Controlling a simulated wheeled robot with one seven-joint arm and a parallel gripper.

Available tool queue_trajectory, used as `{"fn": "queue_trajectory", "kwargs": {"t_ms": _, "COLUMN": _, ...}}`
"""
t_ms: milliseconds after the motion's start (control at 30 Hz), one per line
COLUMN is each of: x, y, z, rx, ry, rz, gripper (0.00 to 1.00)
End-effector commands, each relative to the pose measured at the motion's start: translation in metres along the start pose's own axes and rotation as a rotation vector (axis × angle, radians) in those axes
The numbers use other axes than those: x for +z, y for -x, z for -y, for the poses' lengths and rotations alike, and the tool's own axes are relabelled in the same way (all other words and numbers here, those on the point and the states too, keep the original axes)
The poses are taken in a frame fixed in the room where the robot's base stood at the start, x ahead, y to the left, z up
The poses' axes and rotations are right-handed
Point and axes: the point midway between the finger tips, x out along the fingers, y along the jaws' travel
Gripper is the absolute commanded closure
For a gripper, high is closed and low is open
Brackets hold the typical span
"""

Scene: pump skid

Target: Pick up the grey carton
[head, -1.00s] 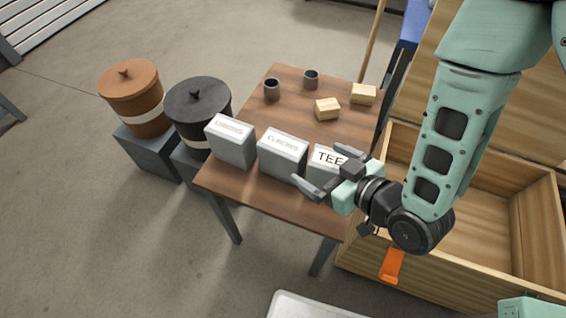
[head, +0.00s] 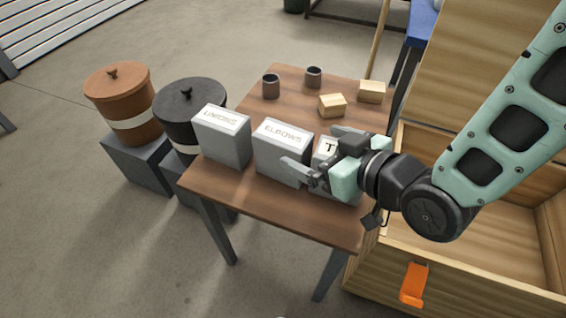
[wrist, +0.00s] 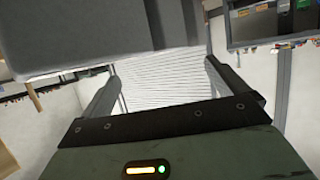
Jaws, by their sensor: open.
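Three grey cartons stand upright in a row along the table's near edge: one labelled UNIONS (head: 222,143), one labelled ELBOWS (head: 280,160), and a right one (head: 322,152) whose label is mostly hidden by my gripper. My gripper (head: 311,149) is open, its fingers pointing left across the right carton towards the ELBOWS carton. In the wrist view a large grey surface (wrist: 90,35), likely a carton, fills the upper left, close to my spread fingers (wrist: 160,75). Nothing is held between the fingers. I cannot tell whether the gripper touches a carton.
The brown table (head: 250,200) also holds two dark cups (head: 271,86) and two small tan blocks (head: 332,105). An orange lidded pot (head: 122,100) and a black one (head: 190,115) stand on grey blocks at left. An open wooden crate (head: 480,265) lies right, with an orange tag (head: 414,285).

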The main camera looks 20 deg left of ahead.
Motion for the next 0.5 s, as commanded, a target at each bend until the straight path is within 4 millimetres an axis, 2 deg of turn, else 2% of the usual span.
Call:
{"fn": "queue_trajectory", "kwargs": {"t_ms": 100, "x": 0.0, "y": -0.014, "z": 0.001, "rx": -0.001, "ry": 0.0, "rz": -0.001, "gripper": 0.02}}
{"fn": "queue_trajectory", "kwargs": {"t_ms": 367, "x": -0.001, "y": -0.033, "z": 0.001, "rx": -0.001, "ry": 0.0, "rz": -0.001, "gripper": 0.02}}
{"fn": "queue_trajectory", "kwargs": {"t_ms": 500, "x": -0.001, "y": -0.055, "z": 0.002, "rx": -0.001, "ry": 0.001, "rz": -0.001, "gripper": 0.02}}
